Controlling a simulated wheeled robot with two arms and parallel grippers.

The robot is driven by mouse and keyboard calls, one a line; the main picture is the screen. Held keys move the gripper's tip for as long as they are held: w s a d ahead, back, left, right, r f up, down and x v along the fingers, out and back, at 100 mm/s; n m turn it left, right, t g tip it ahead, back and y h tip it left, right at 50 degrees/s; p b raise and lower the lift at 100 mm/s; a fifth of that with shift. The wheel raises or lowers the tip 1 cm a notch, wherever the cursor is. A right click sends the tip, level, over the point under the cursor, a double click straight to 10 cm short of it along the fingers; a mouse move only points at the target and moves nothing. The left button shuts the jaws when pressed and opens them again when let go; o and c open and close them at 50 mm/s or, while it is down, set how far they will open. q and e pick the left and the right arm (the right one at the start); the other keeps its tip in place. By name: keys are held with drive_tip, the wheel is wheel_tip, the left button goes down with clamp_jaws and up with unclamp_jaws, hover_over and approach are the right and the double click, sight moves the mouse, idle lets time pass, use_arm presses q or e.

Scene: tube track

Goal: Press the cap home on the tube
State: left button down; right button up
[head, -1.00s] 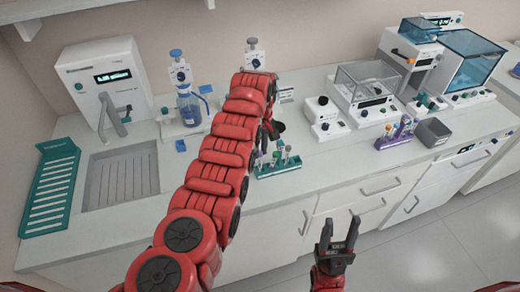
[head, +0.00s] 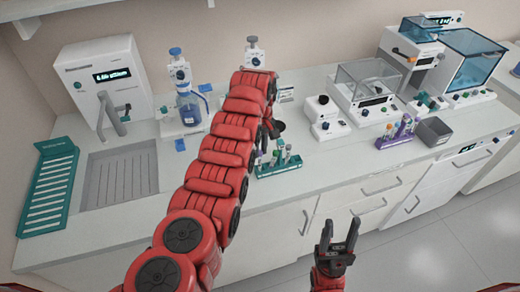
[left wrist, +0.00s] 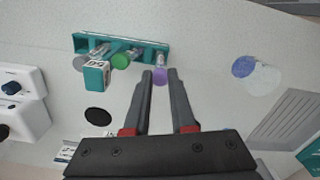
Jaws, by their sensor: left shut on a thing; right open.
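In the left wrist view my left gripper (left wrist: 159,73) is shut on a purple cap (left wrist: 160,78). The cap is at the top of a clear tube (left wrist: 160,62) at the right end of the teal rack (left wrist: 92,40); I cannot tell how far down the cap sits. In the head view the rack (head: 280,169) stands near the counter's front edge, and my left arm hides the left gripper and the cap. My right gripper (head: 341,232) is open and empty in front of the counter, below its top.
The rack also holds a green-capped tube (left wrist: 121,61) and a teal-topped one (left wrist: 96,75). A second rack (head: 396,136) and a grey bin (head: 433,132) stand further right.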

use_arm(q)
drive_tip(key=shift+f+b, duration=0.3)
drive_tip(key=shift+f, duration=0.05)
idle(0.7)
drive_tip(key=c, duration=0.7)
unclamp_jaws()
drive_tip(key=shift+r, duration=0.1)
